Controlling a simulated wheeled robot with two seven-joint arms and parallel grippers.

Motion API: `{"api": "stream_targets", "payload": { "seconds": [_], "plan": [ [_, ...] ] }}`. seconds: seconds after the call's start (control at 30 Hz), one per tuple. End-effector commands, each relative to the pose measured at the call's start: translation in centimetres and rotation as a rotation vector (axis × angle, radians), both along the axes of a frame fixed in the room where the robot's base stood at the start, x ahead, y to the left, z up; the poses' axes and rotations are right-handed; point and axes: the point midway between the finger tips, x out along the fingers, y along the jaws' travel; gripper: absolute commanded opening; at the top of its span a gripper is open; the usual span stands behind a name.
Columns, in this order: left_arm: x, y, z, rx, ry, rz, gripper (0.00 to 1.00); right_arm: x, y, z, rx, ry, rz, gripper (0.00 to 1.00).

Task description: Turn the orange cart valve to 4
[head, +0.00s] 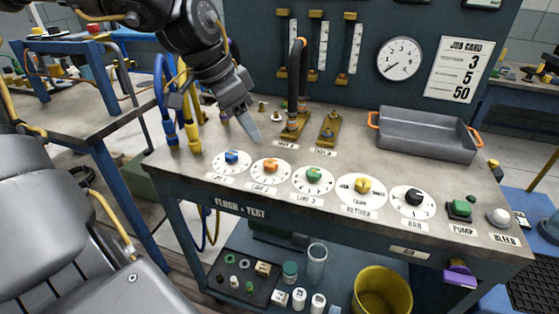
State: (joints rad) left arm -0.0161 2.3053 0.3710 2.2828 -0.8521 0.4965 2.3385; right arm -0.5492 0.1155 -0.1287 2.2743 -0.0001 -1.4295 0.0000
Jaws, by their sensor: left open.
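The orange valve knob (270,167) sits at the centre of a round white numbered dial (257,177) on the bench top, second from the left in the front row. Its dial numbers and its pointing direction are too small to read. My left gripper (249,123) is open and empty. It points down over the bench, behind the orange knob and a little to its left in the picture, apart from it. One finger hides most of the other. My right gripper is not in view.
A blue knob (231,157) is left of the orange one; green (314,174), yellow (362,185) and black (413,197) knobs are to its right. Behind stand brass fittings with a dark hose (296,85) and a grey tray (425,136). Blue-and-yellow hoses (167,110) rise at the left edge.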

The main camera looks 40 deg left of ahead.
Motion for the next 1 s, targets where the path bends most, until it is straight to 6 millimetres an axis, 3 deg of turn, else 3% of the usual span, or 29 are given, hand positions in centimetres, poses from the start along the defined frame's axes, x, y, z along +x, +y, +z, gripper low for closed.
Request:
{"api": "stream_targets", "payload": {
  "seconds": [0.17,0.6,1.0],
  "plan": [
    [0.5,-0.3,-1.8,0.000,0.005,-0.002,0.51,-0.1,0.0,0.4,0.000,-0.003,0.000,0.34],
    [3.0,-1.4,-8.8,-0.001,0.004,0.001,0.51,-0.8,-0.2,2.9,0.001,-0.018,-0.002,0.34],
    [3.6,-1.7,-9.9,-0.001,-0.002,0.001,0.51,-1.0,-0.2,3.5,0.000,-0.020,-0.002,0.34]
  ]
}}
